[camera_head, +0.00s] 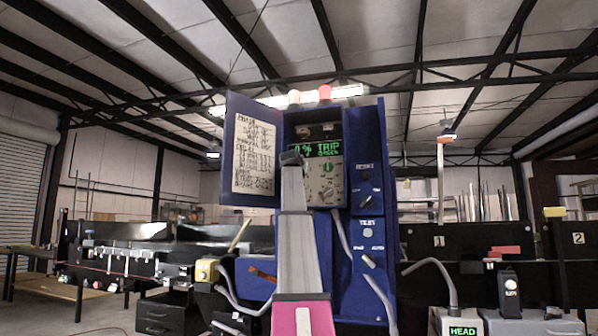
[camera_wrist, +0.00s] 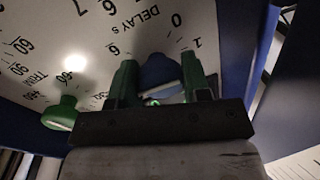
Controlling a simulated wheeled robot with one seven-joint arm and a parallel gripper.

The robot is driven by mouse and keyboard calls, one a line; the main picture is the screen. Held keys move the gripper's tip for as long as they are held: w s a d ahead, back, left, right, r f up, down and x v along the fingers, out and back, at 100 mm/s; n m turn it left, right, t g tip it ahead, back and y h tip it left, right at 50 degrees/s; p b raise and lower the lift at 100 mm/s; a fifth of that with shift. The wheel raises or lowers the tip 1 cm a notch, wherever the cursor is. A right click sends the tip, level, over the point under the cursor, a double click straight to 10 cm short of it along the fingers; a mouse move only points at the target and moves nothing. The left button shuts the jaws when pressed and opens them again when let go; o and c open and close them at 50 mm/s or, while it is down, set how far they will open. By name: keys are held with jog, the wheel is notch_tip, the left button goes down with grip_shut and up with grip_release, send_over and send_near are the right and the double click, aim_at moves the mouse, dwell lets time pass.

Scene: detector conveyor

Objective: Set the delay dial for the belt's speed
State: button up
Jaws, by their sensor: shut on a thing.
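The delay dial (camera_wrist: 160,70) shows in the wrist view as a dark blue knob under upside-down "DELAY s" lettering and numbers. My gripper (camera_wrist: 160,84) has its green fingers on either side of this knob and is shut on it. The knob's pointer and exact setting are hard to make out. In the head view my gripper (camera_head: 292,157) reaches the pale dial panel (camera_head: 333,178) inside the blue cabinet (camera_head: 370,140), and my arm hides part of the panel. A green display (camera_head: 320,149) above reads "% TRIP", partly covered.
A green knob (camera_wrist: 62,113) by a "TRIM" scale sits close to my fingers. The open cabinet door carries a handwritten card (camera_head: 254,155). A TEST button (camera_head: 369,234) and switches are right of the panel. Red and pale lamps (camera_head: 325,92) top the cabinet. A dark conveyor (camera_head: 140,238) stands left.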

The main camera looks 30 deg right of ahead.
jog(key=m, duration=0.5)
jog(key=shift+f+h, duration=0.1)
jog(key=shift+h, duration=0.3)
jog(key=shift+m, duration=0.4)
jog(key=o, duration=0.9)
jog(key=v, duration=1.1)
jog(key=shift+d+f, duration=0.1)
jog(key=shift+w, duration=0.1)
